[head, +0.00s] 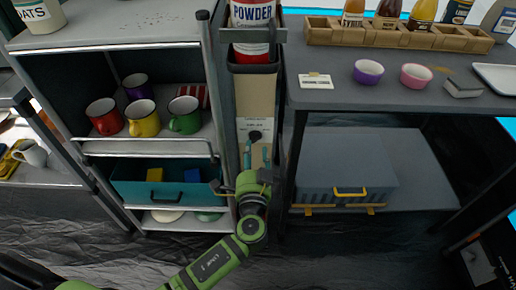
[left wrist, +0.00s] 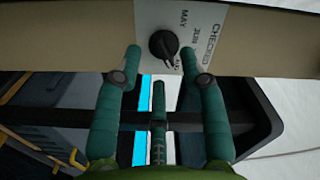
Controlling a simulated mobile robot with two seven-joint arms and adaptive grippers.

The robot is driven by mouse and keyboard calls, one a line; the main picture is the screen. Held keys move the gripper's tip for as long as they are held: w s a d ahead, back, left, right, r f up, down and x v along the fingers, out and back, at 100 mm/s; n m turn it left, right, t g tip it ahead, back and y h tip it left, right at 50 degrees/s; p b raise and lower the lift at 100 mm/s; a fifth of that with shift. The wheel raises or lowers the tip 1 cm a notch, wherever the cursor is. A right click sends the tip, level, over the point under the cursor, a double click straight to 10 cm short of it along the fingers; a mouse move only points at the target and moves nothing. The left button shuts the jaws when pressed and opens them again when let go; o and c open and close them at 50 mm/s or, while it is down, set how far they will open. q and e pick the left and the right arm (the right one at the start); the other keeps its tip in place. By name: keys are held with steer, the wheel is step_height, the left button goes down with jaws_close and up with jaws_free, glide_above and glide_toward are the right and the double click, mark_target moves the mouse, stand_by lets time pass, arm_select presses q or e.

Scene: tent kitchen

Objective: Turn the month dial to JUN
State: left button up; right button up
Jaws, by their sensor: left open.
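The month dial (left wrist: 163,44) is a small black knob on a white card (left wrist: 208,22) fixed to a beige panel. The card shows MAY, JUN and CHECKED beside the knob, printed sideways in the left wrist view; another label is too small to read. I cannot tell for sure which month the knob points to. In the head view the dial (head: 255,136) is just above my left gripper (head: 256,158). My right gripper is out of view.
Left of the panel stands a shelf with red, yellow and green mugs (head: 143,118) and a teal bin (head: 160,190). On the right, a dark table (head: 340,95) holds two bowls and a bottle rack, with a grey box (head: 345,165) below. Metal posts flank the panel closely.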

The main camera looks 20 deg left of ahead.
mark_target(255, 138)
arm_select(q)
steer(key=shift+x, duration=1.45)
jaws_close()
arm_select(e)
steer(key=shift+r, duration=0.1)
arm_select(q)
steer(key=shift+m, duration=0.3)
steer(key=shift+s+a+r+m+p, duration=0.1)
steer(key=shift+m+p, duration=1.2)
steer(key=shift+m, duration=2.4)
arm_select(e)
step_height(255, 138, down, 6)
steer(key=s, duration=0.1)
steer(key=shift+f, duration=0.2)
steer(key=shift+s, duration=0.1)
